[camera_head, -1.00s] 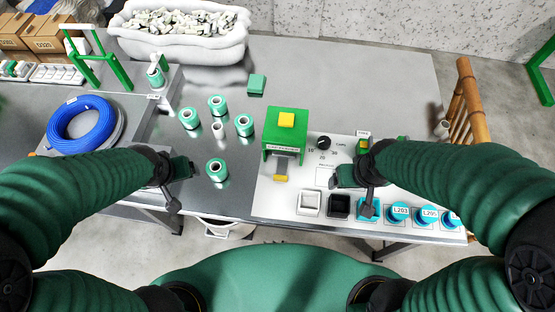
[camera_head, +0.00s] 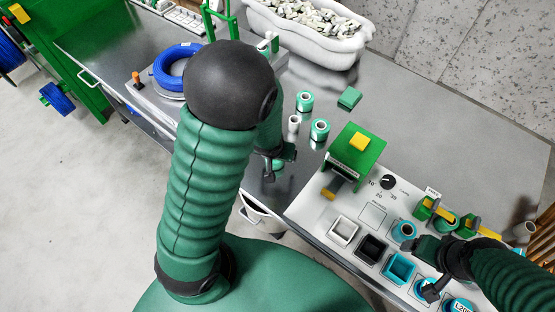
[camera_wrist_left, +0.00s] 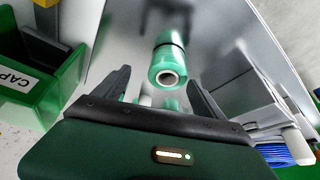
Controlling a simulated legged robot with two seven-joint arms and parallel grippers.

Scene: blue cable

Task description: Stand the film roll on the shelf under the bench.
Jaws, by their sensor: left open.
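Green film rolls with white cores stand on the steel bench (camera_head: 430,110). In the left wrist view a film roll (camera_wrist_left: 168,68) shows just beyond and between the spread fingertips of the left gripper (camera_wrist_left: 160,92), which is open and empty. My right gripper (camera_head: 430,246) is over the control panel; its jaws are too small to read. The shelf under the bench cannot be made out.
A green box with a yellow button (camera_head: 359,142) stands on the white panel (camera_head: 320,205). A white bin (camera_head: 262,218) shows below the front edge.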

